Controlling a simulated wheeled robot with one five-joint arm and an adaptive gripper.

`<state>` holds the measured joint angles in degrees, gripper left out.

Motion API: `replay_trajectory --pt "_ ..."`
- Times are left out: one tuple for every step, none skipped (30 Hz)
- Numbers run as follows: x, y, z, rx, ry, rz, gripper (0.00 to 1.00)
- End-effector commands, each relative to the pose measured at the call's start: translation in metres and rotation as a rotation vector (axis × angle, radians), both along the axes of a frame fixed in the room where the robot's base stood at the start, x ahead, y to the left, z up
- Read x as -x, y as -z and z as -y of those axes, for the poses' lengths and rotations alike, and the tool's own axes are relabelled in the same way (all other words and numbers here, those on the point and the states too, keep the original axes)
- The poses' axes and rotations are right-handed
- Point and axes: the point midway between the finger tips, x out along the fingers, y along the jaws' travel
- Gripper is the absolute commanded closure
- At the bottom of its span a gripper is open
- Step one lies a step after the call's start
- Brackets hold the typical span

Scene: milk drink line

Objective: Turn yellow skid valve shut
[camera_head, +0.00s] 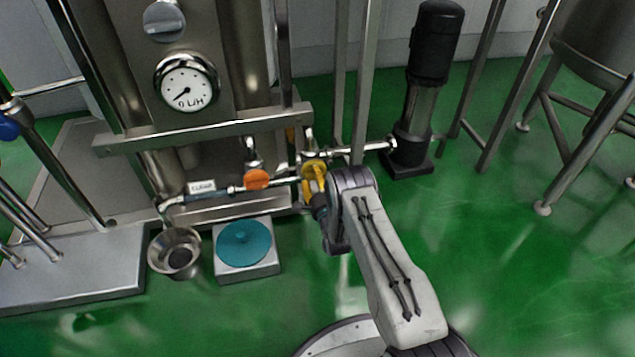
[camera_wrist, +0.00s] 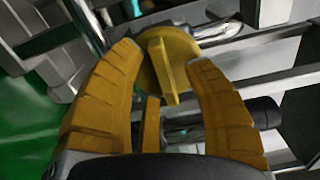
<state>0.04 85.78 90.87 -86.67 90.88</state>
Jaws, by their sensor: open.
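The yellow valve (camera_head: 313,177) sits on the pipework at the skid's lower right, partly hidden by my arm in the head view. In the wrist view the yellow valve (camera_wrist: 166,58) shows as a round disc with a raised bar handle across its face. My gripper (camera_wrist: 166,68) is open, with one ribbed orange finger on each side of the valve's bar. The bar stands between the fingertips, and I see gaps on both sides of it. In the head view my gripper (camera_head: 318,200) is mostly hidden behind my wrist.
An orange valve (camera_head: 257,179) is on the same pipe to the left. A flow gauge (camera_head: 187,83) is above. A steel cup (camera_head: 175,252) and a teal-topped box (camera_head: 244,244) stand on the floor. A black pump (camera_head: 432,60) stands right. Green floor is clear at front right.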

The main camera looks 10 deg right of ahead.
Motion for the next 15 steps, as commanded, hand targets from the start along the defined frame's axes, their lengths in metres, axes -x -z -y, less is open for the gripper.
replay_trajectory --pt "0.001 0.0 0.0 0.0 0.0 -0.001 0.54" --pt "0.002 0.001 0.0 0.0 0.0 -0.001 0.54" --pt "0.004 0.001 0.0 0.0 0.0 -0.002 0.54" --pt "0.006 0.001 0.0 0.0 0.0 -0.002 0.54" --pt "0.008 0.001 0.0 0.0 0.0 -0.002 0.54" --pt "0.012 0.001 0.0 0.0 0.0 -0.003 0.54" --pt "0.015 0.001 0.0 0.0 0.0 -0.003 0.54" --pt "0.019 0.001 0.0 0.0 0.0 -0.003 0.54" --pt "0.024 0.001 0.0 0.0 0.0 -0.004 0.54" --pt "0.029 0.001 0.0 0.0 0.0 -0.004 0.54" --pt "0.033 0.001 0.0 0.0 0.0 -0.005 0.54" --pt "0.04 0.002 0.0 0.0 0.0 -0.005 0.54" --pt "0.044 0.002 0.0 0.0 0.0 -0.005 0.54" --pt "0.049 0.002 0.0 0.0 0.0 -0.005 0.54" --pt "0.055 0.001 0.0 0.0 0.0 -0.004 0.54"
